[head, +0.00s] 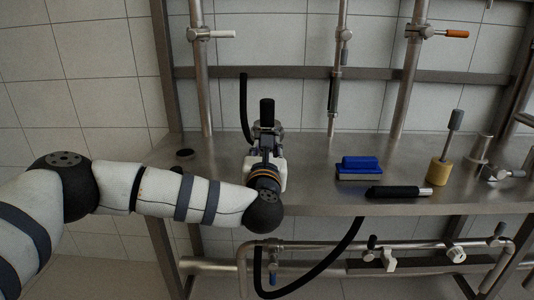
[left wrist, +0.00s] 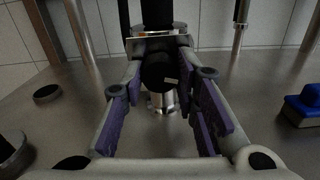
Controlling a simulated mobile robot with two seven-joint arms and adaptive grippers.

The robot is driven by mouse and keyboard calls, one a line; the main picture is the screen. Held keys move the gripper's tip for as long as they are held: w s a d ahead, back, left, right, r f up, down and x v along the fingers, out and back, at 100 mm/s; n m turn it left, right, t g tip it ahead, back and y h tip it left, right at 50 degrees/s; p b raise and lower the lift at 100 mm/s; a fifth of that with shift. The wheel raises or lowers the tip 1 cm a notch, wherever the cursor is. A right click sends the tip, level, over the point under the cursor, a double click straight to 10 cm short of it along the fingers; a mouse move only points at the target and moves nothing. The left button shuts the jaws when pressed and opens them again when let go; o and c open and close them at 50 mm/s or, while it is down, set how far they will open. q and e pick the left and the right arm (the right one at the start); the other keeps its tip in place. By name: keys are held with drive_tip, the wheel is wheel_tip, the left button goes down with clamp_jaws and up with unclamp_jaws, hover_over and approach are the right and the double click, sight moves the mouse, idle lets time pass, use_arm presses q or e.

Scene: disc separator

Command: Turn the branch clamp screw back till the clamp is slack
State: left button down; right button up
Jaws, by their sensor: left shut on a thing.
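The branch clamp stands on the steel bench, mostly hidden in the head view behind my left gripper (head: 266,142). A black upright cylinder (head: 267,112) rises above it; its lower end (left wrist: 157,12) also shows at the top of the left wrist view. The clamp screw seems to be the dark round knob (left wrist: 160,76) with a small pale mark, in front of a metal collar. My left gripper (left wrist: 160,72) has its purple-padded fingers on both sides of this knob and is shut on it. Finger contact is partly in shadow. My right gripper is not in view.
A blue brush (head: 360,167) and a black-handled tool (head: 398,192) lie right on the bench (head: 315,196). A yellow-based tool (head: 439,172) stands further right. Vertical pipes (head: 201,75) rise behind. A black hose (head: 338,258) hangs below the front edge.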

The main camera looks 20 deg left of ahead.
use_arm(q)
drive_tip(key=shift+n+b, duration=0.3)
drive_tip(key=shift+n, duration=0.5)
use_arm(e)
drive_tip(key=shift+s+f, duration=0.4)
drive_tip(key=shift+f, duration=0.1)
use_arm(q)
drive_tip(key=shift+r, duration=0.15)
drive_tip(key=c, duration=1.2)
unclamp_jaws()
drive_tip(key=shift+c, duration=0.2)
drive_tip(key=shift+s+d, duration=0.1)
drive_tip(key=shift+s, duration=0.15)
drive_tip(key=v, duration=1.1)
drive_tip(key=shift+s, duration=0.25)
